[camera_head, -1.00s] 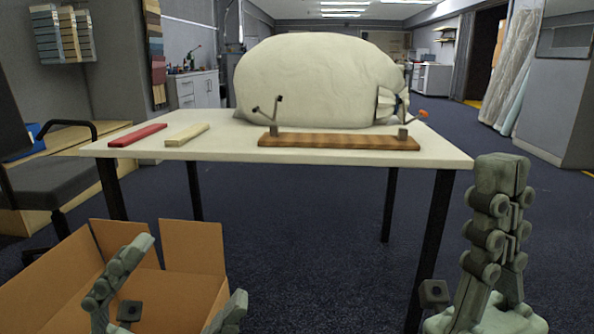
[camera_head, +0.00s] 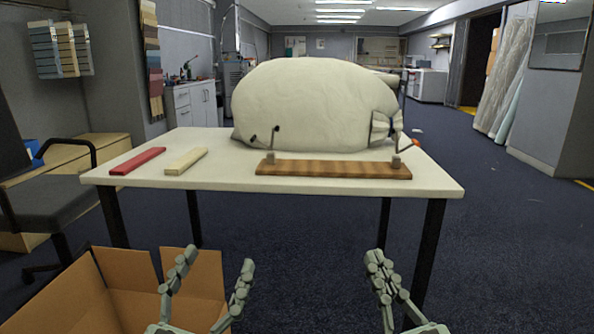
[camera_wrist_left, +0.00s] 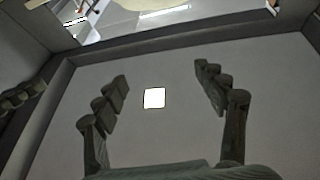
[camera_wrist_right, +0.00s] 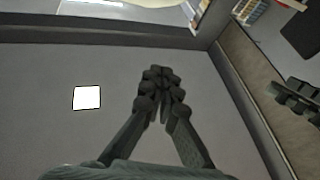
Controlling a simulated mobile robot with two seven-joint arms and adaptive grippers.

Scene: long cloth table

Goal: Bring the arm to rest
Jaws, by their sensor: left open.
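My left gripper (camera_head: 213,258) is at the bottom of the head view, left of centre, in front of the table. Its two grey-green fingers point up and stand well apart, with nothing between them; they also show spread in the left wrist view (camera_wrist_left: 160,76). My right gripper (camera_head: 376,258) is at the bottom of the head view, right of centre, with its fingers pointing up. The right wrist view (camera_wrist_right: 159,76) shows its fingertips together with nothing visible held. Both grippers appear clear of the table.
The white table (camera_head: 225,183) holds a large pale cushion (camera_head: 310,105), a wooden board with pegs (camera_head: 330,170), a red bar (camera_head: 138,161) and a cream bar (camera_head: 186,161). An open cardboard box (camera_head: 130,275) stands at the lower left, behind or beside the left gripper. A chair (camera_head: 45,208) is left.

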